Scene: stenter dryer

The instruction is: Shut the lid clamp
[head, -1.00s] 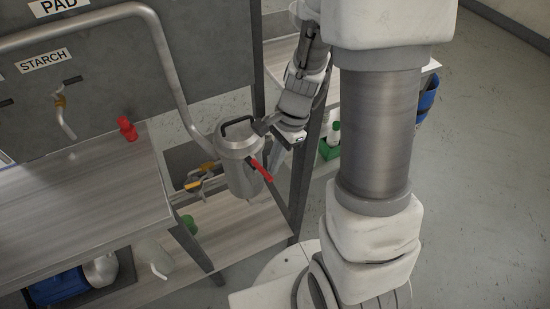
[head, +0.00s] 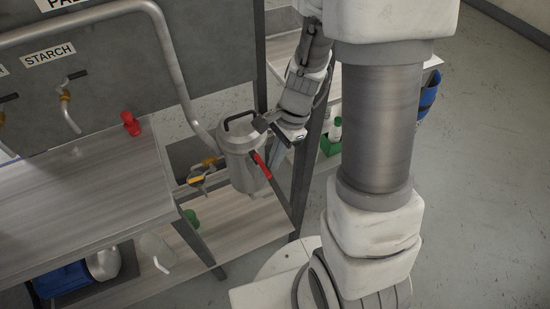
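A grey metal canister (head: 240,165) with a lid (head: 238,138) stands at the end of the thick pipe. The lid has a dark loop handle on top and looks seated on the canister. The clamp's red lever (head: 262,166) sticks out at the canister's right side, slanting down to the right. My gripper (head: 268,126) is at the right edge of the lid, just above the red lever. Its fingers are small and partly overlap the lid, so I cannot tell whether they are open or touch the clamp.
A bench (head: 80,195) with a red object (head: 130,123) is at left. A yellow-handled valve (head: 205,170) sits left of the canister. A dark post (head: 305,165) stands close to the right of my gripper. A lower shelf (head: 240,225) lies below.

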